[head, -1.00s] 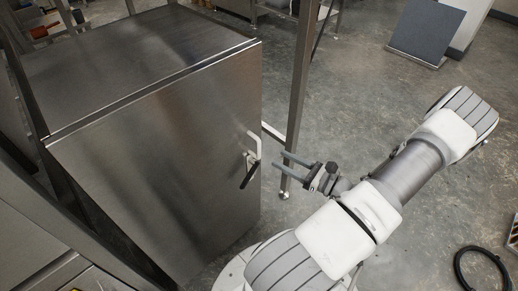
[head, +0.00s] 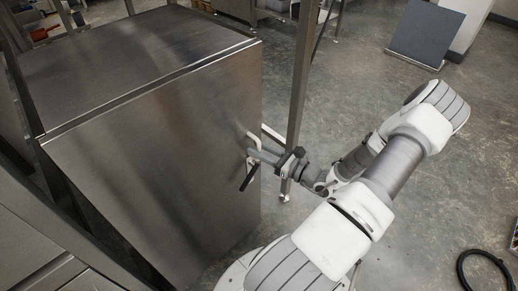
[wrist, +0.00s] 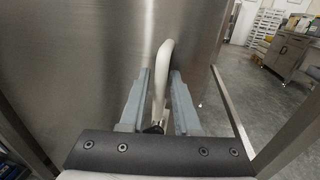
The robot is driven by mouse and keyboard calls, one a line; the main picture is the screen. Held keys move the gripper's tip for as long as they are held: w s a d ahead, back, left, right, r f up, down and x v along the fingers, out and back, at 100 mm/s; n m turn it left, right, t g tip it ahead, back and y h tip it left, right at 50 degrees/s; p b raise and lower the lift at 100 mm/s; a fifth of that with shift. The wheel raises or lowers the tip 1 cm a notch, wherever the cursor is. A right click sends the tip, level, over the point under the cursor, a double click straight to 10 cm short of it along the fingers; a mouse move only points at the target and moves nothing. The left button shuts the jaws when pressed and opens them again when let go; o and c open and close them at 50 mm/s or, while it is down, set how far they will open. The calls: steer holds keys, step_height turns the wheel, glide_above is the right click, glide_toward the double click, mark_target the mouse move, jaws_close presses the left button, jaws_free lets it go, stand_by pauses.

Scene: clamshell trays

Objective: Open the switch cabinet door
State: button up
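The switch cabinet is a brushed steel box, and its door (head: 150,150) is the large front face, flush with the frame. A pale bent handle (head: 254,141) sits near the door's right edge, with a black lever (head: 249,178) hanging just below it. In the wrist view the handle (wrist: 163,75) rises between the two grey fingers of my gripper (wrist: 159,100). The fingers are apart, one on each side of the handle, with gaps visible. In the head view my gripper (head: 262,155) reaches the handle from the right. Whether a finger touches the handle I cannot tell.
A steel frame post (head: 303,90) stands just right of the cabinet, close to my gripper. A dark panel (head: 426,35) stands at the back right. A black cable coil (head: 484,270) lies on the floor at lower right. Open concrete floor lies to the right.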

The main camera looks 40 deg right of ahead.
jaws_close()
stand_by(1.1)
